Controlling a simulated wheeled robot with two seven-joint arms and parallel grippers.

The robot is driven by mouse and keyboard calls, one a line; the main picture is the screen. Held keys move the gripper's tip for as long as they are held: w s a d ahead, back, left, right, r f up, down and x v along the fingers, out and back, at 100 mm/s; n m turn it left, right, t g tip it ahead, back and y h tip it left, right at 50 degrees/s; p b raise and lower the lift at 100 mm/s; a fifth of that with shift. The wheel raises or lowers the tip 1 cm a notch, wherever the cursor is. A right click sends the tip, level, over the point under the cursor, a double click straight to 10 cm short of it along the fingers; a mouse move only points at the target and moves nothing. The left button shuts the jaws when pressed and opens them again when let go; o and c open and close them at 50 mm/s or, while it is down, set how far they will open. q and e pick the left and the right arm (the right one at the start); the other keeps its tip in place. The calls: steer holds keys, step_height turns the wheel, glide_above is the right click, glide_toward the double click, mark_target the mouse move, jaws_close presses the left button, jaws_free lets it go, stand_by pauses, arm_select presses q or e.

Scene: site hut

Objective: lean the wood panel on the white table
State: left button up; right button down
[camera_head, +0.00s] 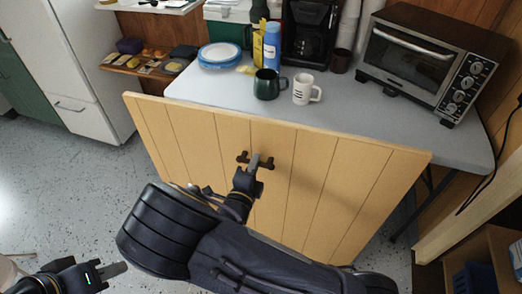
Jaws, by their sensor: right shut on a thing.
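The wood panel (190,135) is a wide, light yellow-brown board with vertical grooves. It stands in front of the white table (360,115) and hides most of the table's front edge. Its top edge slants from upper left to lower right; whether it touches the table I cannot tell. My right gripper (254,162) is shut on the dark handle (242,157) at the panel's upper middle. My right arm hides part of the panel's lower half.
On the table are a green mug (266,85), a white mug (302,89), blue-rimmed plates (219,55), a coffee maker (311,35) and a toaster oven (425,62). A white fridge (85,70) stands left. A wooden shelf unit (496,255) is at lower right. Speckled floor (50,190) is clear at left.

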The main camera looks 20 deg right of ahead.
steer(key=shift+w+f, duration=0.2)
steer(key=shift+f, duration=0.1)
steer(key=shift+w+d+f+b, duration=0.55)
steer(key=shift+w+f+b, duration=0.3)
steer(key=shift+b, duration=0.45)
steer(key=shift+w+d+f+b, duration=0.55)
steer(key=shift+w+f+b, duration=0.25)
steer(key=shift+b, duration=0.45)
steer(key=shift+s+f, duration=0.15)
steer(key=shift+f, duration=0.35)
steer(key=shift+p+x, duration=1.25)
steer(key=shift+x, duration=0.35)
steer(key=shift+d+r, duration=0.1)
